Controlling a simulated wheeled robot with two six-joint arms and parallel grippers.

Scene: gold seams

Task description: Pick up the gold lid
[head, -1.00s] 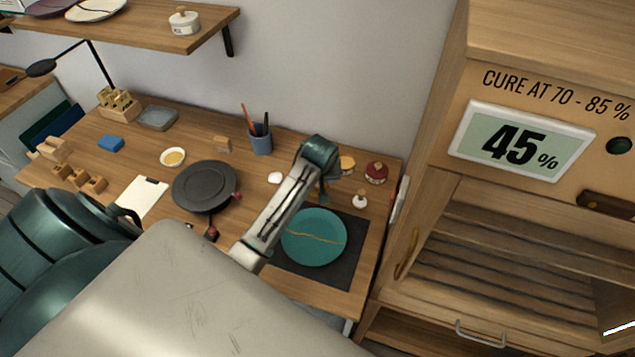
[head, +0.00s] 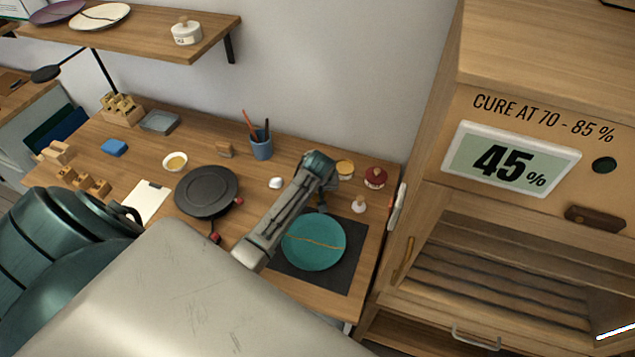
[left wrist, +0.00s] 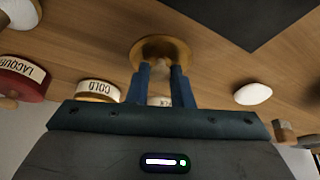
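The gold lid (left wrist: 160,48) is a round gold-brown disc with a pale knob, at the upper middle of the left wrist view. My left gripper (left wrist: 160,68) has its two blue fingers close together on either side of the knob, seemingly touching it. I cannot tell whether the lid is clear of the tabletop. In the head view my left gripper (head: 322,200) points down just behind the teal plate, and its arm hides the lid. The jar labelled GOLD (left wrist: 98,91) stands beside it; it also shows in the head view (head: 345,167). My right gripper is out of view.
A red lacquer jar (head: 375,178) and a small white knobbed piece (head: 358,206) stand to the right. A teal plate with a gold seam (head: 314,243) lies on a dark mat (head: 345,275). A white lump (head: 275,183) and black turntable (head: 207,190) are left. A cabinet (head: 430,210) borders the right.

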